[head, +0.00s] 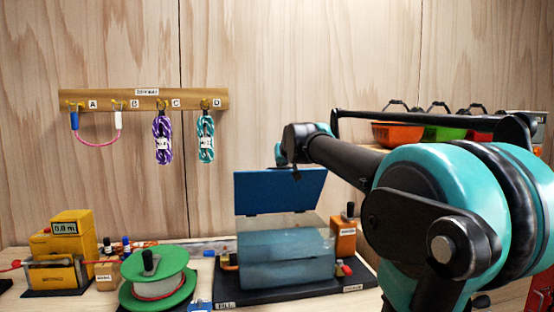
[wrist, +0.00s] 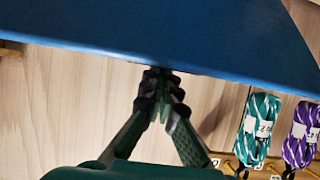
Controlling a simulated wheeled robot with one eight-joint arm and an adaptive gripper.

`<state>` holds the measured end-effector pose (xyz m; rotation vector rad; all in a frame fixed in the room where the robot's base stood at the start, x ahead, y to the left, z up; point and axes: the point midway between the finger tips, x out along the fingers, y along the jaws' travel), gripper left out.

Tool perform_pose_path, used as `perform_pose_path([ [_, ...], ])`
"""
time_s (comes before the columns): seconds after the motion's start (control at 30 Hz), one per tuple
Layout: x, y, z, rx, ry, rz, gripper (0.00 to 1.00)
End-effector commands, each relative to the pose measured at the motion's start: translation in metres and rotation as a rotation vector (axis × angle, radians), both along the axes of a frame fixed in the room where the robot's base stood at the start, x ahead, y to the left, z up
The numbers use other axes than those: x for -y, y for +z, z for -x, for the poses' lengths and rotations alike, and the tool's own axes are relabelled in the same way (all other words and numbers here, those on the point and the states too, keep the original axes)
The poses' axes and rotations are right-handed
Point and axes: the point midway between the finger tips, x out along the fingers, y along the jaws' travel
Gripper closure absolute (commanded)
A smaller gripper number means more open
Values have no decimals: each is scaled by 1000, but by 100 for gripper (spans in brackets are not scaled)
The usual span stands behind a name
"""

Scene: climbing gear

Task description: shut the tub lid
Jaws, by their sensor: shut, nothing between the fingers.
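The tub (head: 286,260) is a blue see-through box on a dark base in the head view. Its blue lid (head: 279,192) stands up, open, along the tub's back edge. In the wrist view the lid (wrist: 170,38) fills the top as a blue sheet. My gripper (wrist: 160,72) is shut and empty, with its fingertips at the lid's edge; whether they touch it I cannot tell. In the head view my wrist is at the lid's top right, and the fingertips are hidden behind the lid.
A green spool (head: 158,283) and a yellow meter box (head: 68,250) stand left of the tub. An orange block (head: 343,236) is right of it. A wall rail (head: 140,99) holds rope coils, including a teal one (wrist: 258,128). Coloured bins (head: 440,133) sit at the back right.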

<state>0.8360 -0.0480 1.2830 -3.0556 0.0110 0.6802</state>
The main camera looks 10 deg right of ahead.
Motion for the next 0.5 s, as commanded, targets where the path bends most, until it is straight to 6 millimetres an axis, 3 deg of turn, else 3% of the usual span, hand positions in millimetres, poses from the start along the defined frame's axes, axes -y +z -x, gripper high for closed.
perform_pose_path([
  [0.2,0,-19,35,152,1,-1,100],
  [0.5,1,-43,65,336,-6,1,100],
])
